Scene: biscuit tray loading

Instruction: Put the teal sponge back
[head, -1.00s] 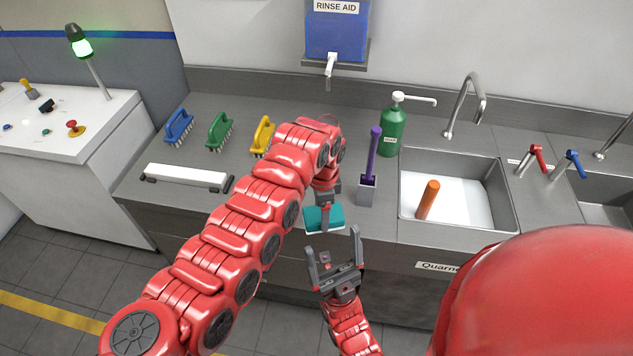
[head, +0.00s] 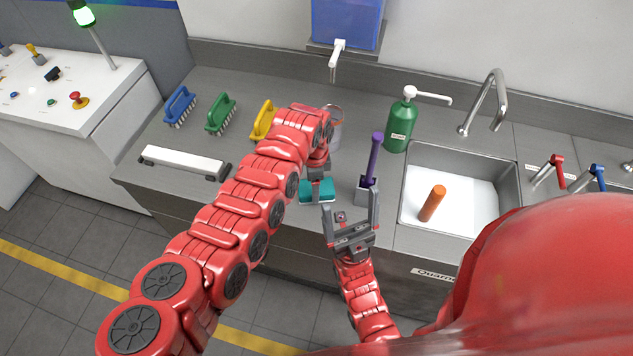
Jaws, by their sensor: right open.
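The teal sponge (head: 317,197), with a pale lower layer, is near the counter's front edge, left of the purple brush's holder. My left gripper (head: 317,184) comes down on the sponge from above and appears shut on it; its fingers are partly hidden. I cannot tell whether the sponge touches the counter. My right gripper (head: 350,215) is open and empty, fingers pointing up in the picture, in front of the counter just right of the sponge.
A purple brush (head: 374,160) stands in a grey holder (head: 366,190) close to the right gripper. A round metal container (head: 336,128) is partly hidden behind my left wrist. Green bottle (head: 399,127), sink (head: 411,177) and orange cylinder (head: 432,203) are right; several brushes stand left.

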